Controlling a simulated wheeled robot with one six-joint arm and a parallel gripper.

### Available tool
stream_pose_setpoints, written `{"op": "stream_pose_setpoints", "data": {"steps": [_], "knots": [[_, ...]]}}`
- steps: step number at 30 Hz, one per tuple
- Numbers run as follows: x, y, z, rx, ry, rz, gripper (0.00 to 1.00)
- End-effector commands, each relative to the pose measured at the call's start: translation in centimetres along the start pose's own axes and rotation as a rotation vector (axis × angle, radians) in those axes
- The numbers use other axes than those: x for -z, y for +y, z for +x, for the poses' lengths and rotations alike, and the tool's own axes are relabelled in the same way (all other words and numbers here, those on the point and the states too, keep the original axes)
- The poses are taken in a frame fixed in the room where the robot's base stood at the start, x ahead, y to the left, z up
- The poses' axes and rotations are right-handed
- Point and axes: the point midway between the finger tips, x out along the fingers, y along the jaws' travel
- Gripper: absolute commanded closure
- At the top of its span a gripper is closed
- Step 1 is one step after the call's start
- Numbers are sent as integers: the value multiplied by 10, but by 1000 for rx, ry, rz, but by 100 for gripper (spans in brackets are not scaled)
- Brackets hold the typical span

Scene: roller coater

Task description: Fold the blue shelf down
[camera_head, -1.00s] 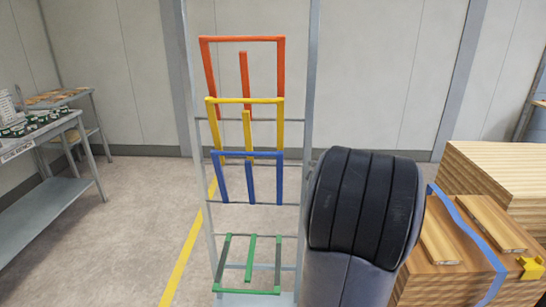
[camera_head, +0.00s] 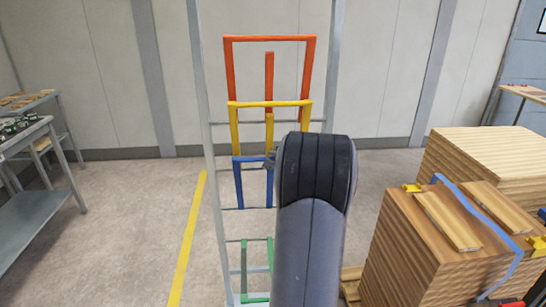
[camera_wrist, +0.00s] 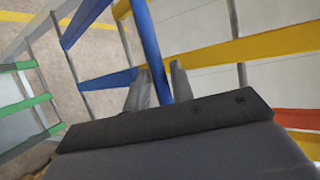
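The blue shelf (camera_head: 238,185) is folded up on the rack, its frame standing steeply; my arm hides its right part in the head view. In the wrist view its blue bars (camera_wrist: 147,35) run close in front of my gripper. My gripper (camera_wrist: 160,85) has its two grey fingers apart, one on each side of a blue bar. I cannot tell whether either finger touches the bar. In the head view, only a bit of my gripper (camera_head: 270,160) shows beside the blue shelf's top bar.
Above are the yellow shelf (camera_head: 270,103) and the red shelf (camera_head: 270,38), both folded up. The green shelf (camera_head: 257,298) lies folded down below. Wooden stacks (camera_head: 410,250) stand to the right, a grey table (camera_head: 35,205) to the left. The floor left of the rack is clear.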

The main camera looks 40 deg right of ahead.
Motion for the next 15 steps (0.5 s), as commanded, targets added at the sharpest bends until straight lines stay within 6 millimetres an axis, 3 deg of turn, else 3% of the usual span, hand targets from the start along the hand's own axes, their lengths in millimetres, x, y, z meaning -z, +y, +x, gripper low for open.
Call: {"op": "stream_pose_setpoints", "data": {"steps": [13, 15], "knots": [[0, 0, 10, 0, 0, 0, 77], [0, 0, 10, 0, 0, 0, 83]]}}
